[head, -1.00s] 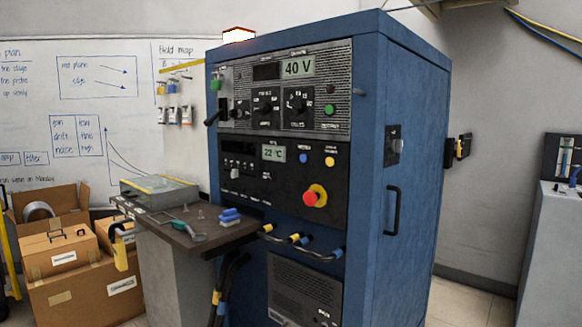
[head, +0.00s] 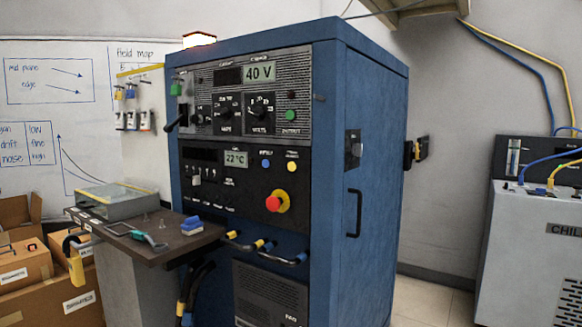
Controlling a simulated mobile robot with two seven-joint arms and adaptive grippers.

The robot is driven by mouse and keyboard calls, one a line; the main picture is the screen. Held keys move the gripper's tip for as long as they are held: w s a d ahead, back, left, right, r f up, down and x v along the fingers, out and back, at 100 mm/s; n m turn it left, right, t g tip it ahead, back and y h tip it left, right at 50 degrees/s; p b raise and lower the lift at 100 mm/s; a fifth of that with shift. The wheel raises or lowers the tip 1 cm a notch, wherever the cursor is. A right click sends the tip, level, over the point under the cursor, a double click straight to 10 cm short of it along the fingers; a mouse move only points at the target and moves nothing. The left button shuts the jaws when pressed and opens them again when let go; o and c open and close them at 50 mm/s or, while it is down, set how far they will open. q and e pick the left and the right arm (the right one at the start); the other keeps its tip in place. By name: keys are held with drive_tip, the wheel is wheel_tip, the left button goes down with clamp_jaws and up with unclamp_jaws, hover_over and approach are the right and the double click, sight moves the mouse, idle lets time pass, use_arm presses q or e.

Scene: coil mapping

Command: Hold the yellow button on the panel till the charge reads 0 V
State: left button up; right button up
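The panel (head: 222,181) is on the front of a tall blue cabinet (head: 370,115) in the middle of the head view. A small round yellow button (head: 292,167) sits at its upper right, beside a blue button (head: 266,164) and above a red stop knob on a yellow ring (head: 276,203). The upper display (head: 260,72) reads 40 V. A lower display (head: 236,159) reads 22 °C. Nothing touches the yellow button. Neither of my grippers shows in the head view.
A shelf (head: 150,250) juts out at the cabinet's left front, with a glass-lidded case (head: 110,199), a teal-handled tool (head: 140,235) and a blue block (head: 192,225) on it. Cardboard boxes (head: 60,290) stand at the left. A grey chiller (head: 530,250) stands at the right.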

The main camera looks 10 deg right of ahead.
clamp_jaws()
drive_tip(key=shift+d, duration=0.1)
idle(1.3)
